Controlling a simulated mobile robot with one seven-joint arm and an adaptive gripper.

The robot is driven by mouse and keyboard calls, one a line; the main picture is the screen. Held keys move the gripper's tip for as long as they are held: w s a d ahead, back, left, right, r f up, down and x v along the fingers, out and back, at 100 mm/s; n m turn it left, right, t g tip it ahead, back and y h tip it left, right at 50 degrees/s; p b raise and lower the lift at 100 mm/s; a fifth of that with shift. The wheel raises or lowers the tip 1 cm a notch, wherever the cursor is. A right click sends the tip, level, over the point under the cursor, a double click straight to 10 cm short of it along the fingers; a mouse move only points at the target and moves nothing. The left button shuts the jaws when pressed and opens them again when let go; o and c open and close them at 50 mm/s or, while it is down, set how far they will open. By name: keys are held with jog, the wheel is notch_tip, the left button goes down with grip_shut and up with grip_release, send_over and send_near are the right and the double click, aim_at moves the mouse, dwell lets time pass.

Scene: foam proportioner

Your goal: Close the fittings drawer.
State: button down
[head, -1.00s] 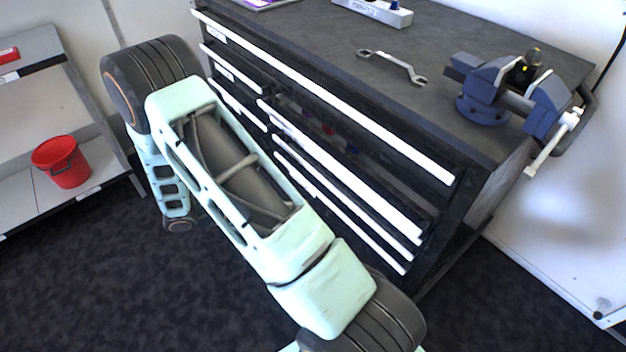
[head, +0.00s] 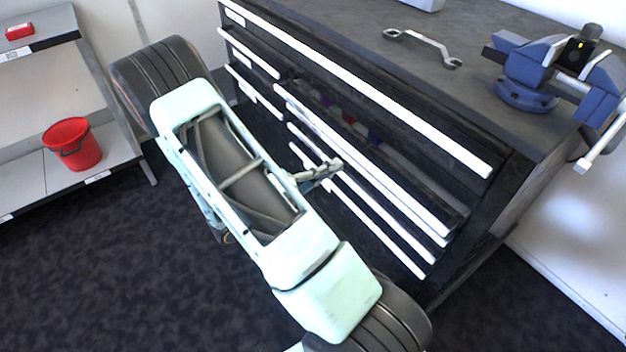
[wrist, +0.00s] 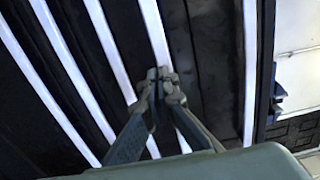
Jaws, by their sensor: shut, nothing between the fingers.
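The fittings drawer (head: 372,172) is the pulled-out one in the dark cabinet, with a white strip along its front. Small red and blue items show in the gap behind that front. My gripper (head: 338,166) is shut and empty, just in front of the drawer fronts near the middle of their width. In the wrist view my gripper's fingertips (wrist: 161,76) meet in front of a white strip (wrist: 152,28). I cannot tell whether they touch it.
A dark worktop (head: 345,45) above the drawers carries a wrench (head: 425,46) and a blue vise (head: 545,75). A red bucket (head: 72,145) stands on a grey shelf at the left. The dark carpet (head: 90,260) in front is clear.

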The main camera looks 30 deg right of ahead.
aim_at(353, 156)
jog(key=shift+w+d+b, duration=0.15)
jog(key=shift+d+b, duration=0.2)
jog(key=shift+d, duration=1.35)
jog(key=d+p, duration=0.1)
jog(key=d, duration=0.4)
jog(key=shift+w+p, duration=0.2)
jog(key=shift+p, duration=0.15)
jog(key=shift+a, duration=0.1)
jog(key=shift+r, duration=0.1)
jog(key=shift+s+a+p, duration=0.1)
jog(key=shift+a+p, duration=0.2)
jog(key=shift+a, duration=0.2)
jog(key=s+a+p, duration=0.1)
jog(key=a+p, duration=0.1)
jog(key=a, duration=1.1)
jog(key=shift+p, duration=0.35)
